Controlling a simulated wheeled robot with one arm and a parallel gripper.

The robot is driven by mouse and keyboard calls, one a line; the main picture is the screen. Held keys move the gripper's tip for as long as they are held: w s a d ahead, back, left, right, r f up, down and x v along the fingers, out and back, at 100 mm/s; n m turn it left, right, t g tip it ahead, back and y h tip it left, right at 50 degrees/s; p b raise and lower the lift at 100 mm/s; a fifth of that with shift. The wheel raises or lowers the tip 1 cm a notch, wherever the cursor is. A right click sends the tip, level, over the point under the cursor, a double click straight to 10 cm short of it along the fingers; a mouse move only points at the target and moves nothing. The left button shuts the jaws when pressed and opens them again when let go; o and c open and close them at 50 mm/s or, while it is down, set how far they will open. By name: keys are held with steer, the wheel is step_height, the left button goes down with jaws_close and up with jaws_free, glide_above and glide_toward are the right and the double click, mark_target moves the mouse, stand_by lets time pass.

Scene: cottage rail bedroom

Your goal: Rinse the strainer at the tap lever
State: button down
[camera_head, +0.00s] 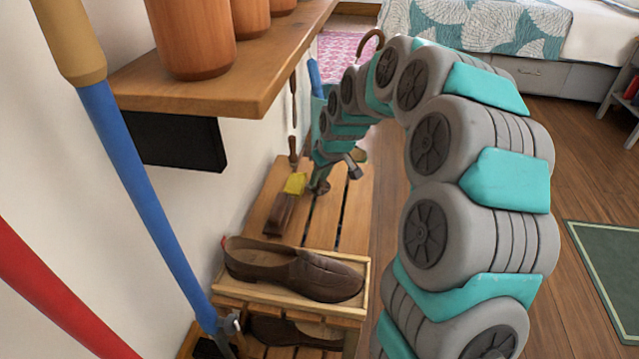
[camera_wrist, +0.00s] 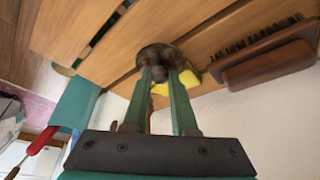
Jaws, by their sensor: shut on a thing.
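I cannot make out a strainer or a tap lever in either view. My gripper (camera_wrist: 165,75) has its two green fingers closed on a dark, round, knobbed piece (camera_wrist: 160,53), which shows against the wooden slats of a bench (camera_wrist: 215,40). Whether that piece touches the slats is unclear. In the head view my gripper (camera_head: 320,185) is low over the same slatted bench (camera_head: 318,215), partly hidden by my arm. A yellow thing (camera_head: 295,184) lies just left of it and is partly behind the fingers in the wrist view.
A brown brush (camera_wrist: 270,65) lies on the slats beside the yellow thing. A tray (camera_head: 245,288) holds a brown shoe (camera_head: 295,272) nearer me. A wooden shelf (camera_head: 200,80) with terracotta-coloured pots (camera_head: 195,35) overhangs at left. Blue (camera_head: 140,180) and red (camera_head: 50,290) poles stand in front. Floor at right is open.

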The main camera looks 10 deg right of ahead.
steer(key=s+d+r, duration=0.1)
steer(key=s, duration=0.7)
steer(key=s+d+r+b, duration=0.1)
steer(key=s+d, duration=0.1)
steer(key=s, duration=0.5)
steer(key=shift+s+r, duration=0.35)
